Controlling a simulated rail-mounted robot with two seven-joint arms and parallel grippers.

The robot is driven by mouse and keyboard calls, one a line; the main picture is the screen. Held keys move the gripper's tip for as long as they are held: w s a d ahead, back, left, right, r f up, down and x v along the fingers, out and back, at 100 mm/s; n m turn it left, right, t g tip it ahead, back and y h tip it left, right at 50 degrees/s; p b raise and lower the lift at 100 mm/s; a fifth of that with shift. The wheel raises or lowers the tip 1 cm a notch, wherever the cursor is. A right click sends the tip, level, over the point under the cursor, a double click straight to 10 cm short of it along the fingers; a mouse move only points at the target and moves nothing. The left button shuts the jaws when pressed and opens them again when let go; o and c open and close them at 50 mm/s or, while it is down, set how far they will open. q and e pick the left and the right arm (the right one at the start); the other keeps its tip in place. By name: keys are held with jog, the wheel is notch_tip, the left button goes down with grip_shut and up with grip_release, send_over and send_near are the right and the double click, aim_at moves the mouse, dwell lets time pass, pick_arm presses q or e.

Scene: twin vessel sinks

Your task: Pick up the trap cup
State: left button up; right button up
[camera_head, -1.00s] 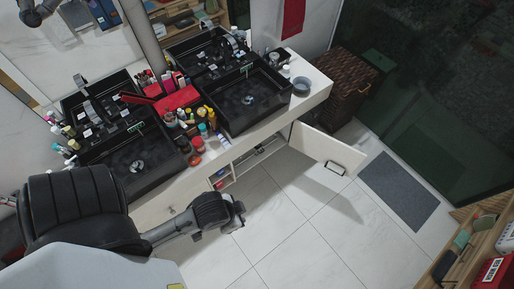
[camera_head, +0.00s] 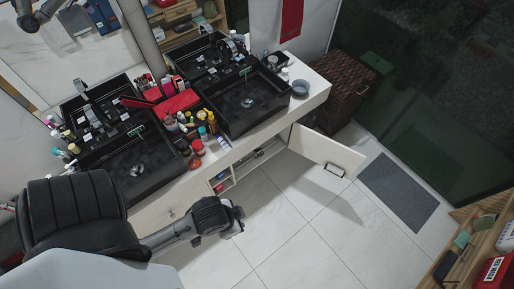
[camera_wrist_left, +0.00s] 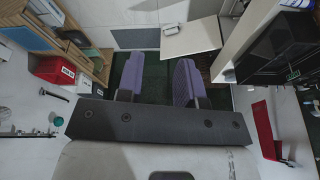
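I cannot make out the trap cup in either view. The white vanity cabinet (camera_head: 150,208) under the twin sinks has an open door (camera_head: 328,150), and open shelves (camera_head: 222,180) show beside it, but most of the inside is hidden. My left gripper (camera_head: 239,217) is in front of the vanity, above the floor and apart from the cabinet. In the left wrist view its two purple fingers (camera_wrist_left: 157,78) are spread with nothing between them. The open door also shows in the left wrist view (camera_wrist_left: 193,36). My right gripper is not in view.
Two black vessel sinks (camera_head: 250,108) stand on the counter (camera_head: 320,88) with bottles, a red box (camera_head: 178,103) and a grey bowl (camera_head: 300,88). A wicker basket (camera_head: 342,90) stands past the counter. A wooden shelf (camera_head: 480,235) is at right. The tiled floor (camera_head: 300,240) is clear.

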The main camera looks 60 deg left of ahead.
pick_arm(q)
jog(key=shift+o, duration=0.2)
jog(key=o, duration=0.9)
jog(key=shift+a, duration=0.15)
